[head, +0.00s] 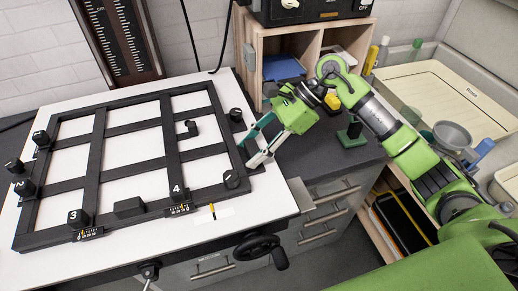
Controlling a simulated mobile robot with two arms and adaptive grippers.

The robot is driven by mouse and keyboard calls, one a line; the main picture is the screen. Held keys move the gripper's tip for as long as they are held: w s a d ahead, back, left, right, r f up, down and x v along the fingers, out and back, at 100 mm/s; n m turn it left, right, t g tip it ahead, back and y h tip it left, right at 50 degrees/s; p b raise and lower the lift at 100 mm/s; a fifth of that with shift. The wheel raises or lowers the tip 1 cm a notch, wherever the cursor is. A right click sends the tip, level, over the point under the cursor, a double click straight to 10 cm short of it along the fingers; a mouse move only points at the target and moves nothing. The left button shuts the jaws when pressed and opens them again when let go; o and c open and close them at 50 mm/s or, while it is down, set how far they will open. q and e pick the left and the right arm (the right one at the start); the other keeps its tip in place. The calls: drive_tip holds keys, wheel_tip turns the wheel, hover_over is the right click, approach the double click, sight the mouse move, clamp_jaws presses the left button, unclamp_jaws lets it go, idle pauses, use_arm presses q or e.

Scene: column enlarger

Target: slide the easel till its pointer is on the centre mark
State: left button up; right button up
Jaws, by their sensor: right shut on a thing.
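The easel (98,152) is a black frame with crossing bars, lying flat on a white baseboard (275,200). Black knobs, some numbered, sit along its edges. A small yellow and dark marker (212,211) shows at a pale strip (226,212) in front of the easel's front bar, right of knob 4 (177,192). Whether it is the pointer or the centre mark, and how the two line up, is too small to tell. My right gripper (256,157) is at the easel's right edge, shut on it; the fingertips partly hide the contact. My left gripper is out of view.
A black handwheel (260,248) and a smaller crank (149,270) stick out below the baseboard's front. Behind is a wooden shelf unit (308,50). Cream trays (445,95) stand at the right. A green-based object (351,135) stands on the dark counter near my right arm.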

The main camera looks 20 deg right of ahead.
drive_tip(key=shift+a, duration=0.1)
drive_tip(key=o, duration=1.6)
drive_tip(key=shift+d, duration=0.2)
drive_tip(key=v, duration=1.2)
